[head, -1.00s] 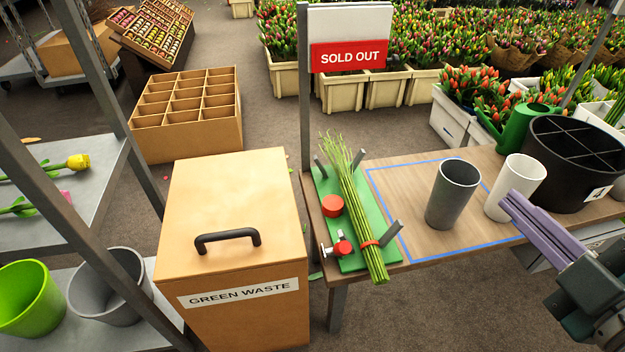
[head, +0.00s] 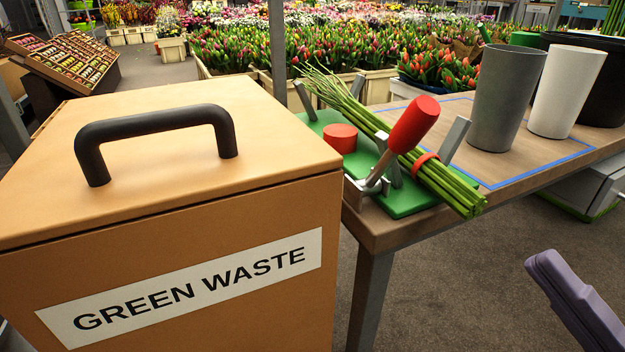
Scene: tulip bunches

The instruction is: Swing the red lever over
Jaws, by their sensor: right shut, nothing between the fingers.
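The red lever (head: 413,124) has a thick red handle on a metal arm, tilted up and to the right. It is hinged at a metal bracket on the near left of a green board (head: 408,199). A bunch of green stems (head: 447,184) lies across the board between grey posts, with a red band (head: 424,161) around it. A red round knob (head: 340,138) sits at the board's left. My right gripper (head: 540,262) shows purple fingers at the lower right, shut and empty, in front of the table and apart from the lever. My left gripper is out of view.
The green waste box (head: 290,209) with a black handle (head: 157,127) stands close on the left, next to the table (head: 375,226). A grey cup (head: 505,99) and white cup (head: 565,93) stand on the table's right side, by blue tape.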

